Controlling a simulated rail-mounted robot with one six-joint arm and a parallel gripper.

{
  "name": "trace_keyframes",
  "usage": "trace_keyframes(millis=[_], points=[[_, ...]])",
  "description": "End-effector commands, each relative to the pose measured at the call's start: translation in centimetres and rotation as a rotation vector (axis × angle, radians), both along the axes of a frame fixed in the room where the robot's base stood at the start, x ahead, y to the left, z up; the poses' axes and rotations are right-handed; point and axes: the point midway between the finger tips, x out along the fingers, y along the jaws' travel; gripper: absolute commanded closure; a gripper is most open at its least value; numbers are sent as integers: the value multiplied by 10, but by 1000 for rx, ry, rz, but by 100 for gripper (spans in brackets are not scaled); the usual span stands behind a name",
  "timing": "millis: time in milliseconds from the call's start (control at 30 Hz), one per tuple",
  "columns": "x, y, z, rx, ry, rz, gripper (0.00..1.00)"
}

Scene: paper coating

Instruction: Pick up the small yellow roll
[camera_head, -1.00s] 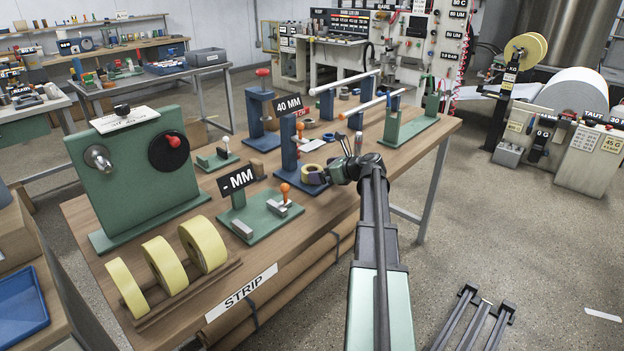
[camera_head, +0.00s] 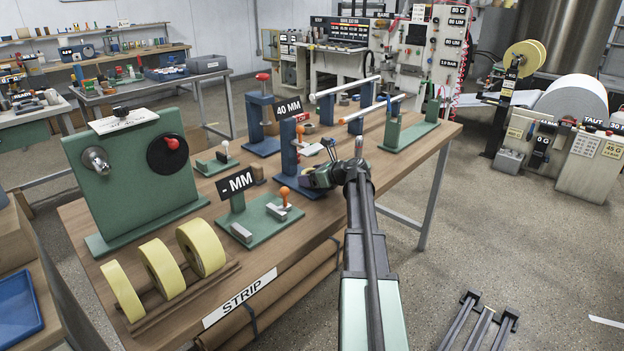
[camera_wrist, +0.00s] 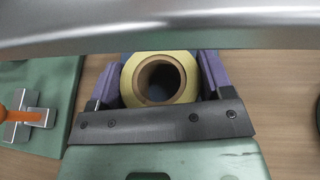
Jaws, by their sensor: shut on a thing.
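The small yellow roll (camera_wrist: 193,84) shows in the wrist view with its brown core hole facing the camera. My gripper (camera_wrist: 160,80) is shut on it, with a purple-padded finger touching each side. In the head view my gripper (camera_head: 309,179) is low over the wooden bench, at the foot of the blue 40 MM stand (camera_head: 287,150). The roll is hidden there behind my gripper and wrist. I cannot tell whether the roll touches the bench.
A green plate (camera_head: 262,229) with an orange-handled fixture and the "- MM" sign (camera_head: 235,184) stands left of my gripper. Three large yellow rolls (camera_head: 160,267) sit on a wooden rack at the front left. Rods on stands (camera_head: 371,108) are behind. Bare bench lies to the right.

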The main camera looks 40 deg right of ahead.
Motion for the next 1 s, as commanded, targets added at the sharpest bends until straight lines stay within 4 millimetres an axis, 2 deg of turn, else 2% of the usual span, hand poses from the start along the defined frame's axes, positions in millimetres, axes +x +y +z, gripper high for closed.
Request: trace_keyframes(millis=[267,533,600,767,1000], points=[[0,0,9,0,0,0,55],[0,0,44,0,0,0,55],[-15,-3,36,-1,0,-2,55],[-52,-14,35,1,0,-4,55],[-126,-35,35,0,0,-3,55]])
